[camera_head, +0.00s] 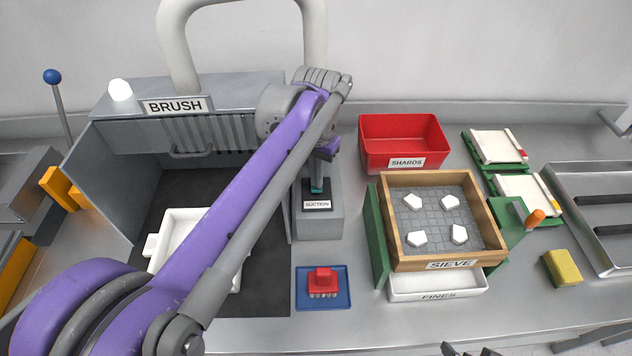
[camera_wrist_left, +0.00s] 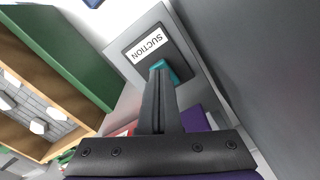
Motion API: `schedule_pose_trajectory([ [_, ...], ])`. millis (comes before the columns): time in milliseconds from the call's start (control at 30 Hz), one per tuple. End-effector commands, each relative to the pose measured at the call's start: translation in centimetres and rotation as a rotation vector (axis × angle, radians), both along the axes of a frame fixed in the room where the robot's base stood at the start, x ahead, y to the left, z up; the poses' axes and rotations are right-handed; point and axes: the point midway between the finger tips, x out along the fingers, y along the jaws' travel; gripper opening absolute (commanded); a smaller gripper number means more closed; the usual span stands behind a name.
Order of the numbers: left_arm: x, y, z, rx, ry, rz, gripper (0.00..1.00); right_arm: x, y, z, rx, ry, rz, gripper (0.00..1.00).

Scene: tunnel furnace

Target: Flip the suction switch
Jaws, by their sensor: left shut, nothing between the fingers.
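The suction switch is a small teal lever (camera_head: 316,186) on a dark plate labelled SUCTION, on top of a grey box (camera_head: 319,226). The teal lever also shows in the left wrist view (camera_wrist_left: 178,72), partly hidden behind my fingers. My left gripper (camera_head: 319,176) is shut and empty, with its fingertips right at the lever. In the left wrist view the closed fingers (camera_wrist_left: 159,68) overlap the lever's edge; I cannot tell whether they touch it. Dark tips of my right gripper (camera_head: 470,350) show only at the bottom edge.
A grey hood labelled BRUSH (camera_head: 176,106) stands left of the switch box. A red SHARDS bin (camera_head: 405,150) and a wooden sieve (camera_head: 393,225) with several white pieces stand to the right. A red brush on a blue tray (camera_head: 340,300) lies in front.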

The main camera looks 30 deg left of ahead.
Motion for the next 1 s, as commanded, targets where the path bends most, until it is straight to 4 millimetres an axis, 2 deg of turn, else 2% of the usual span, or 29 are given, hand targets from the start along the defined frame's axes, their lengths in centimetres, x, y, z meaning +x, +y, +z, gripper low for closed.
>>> schedule_pose_trajectory([
  [733,0.0,0.0,-1.2,0.001,0.000,0.000,0.00,-0.2,0.0,-0.7,0.000,0.003,0.000,1.00],
  [1000,0.0,0.0,-0.3,0.001,-0.001,0.000,0.00,0.0,0.0,0.0,0.000,0.000,0.000,1.00],
])
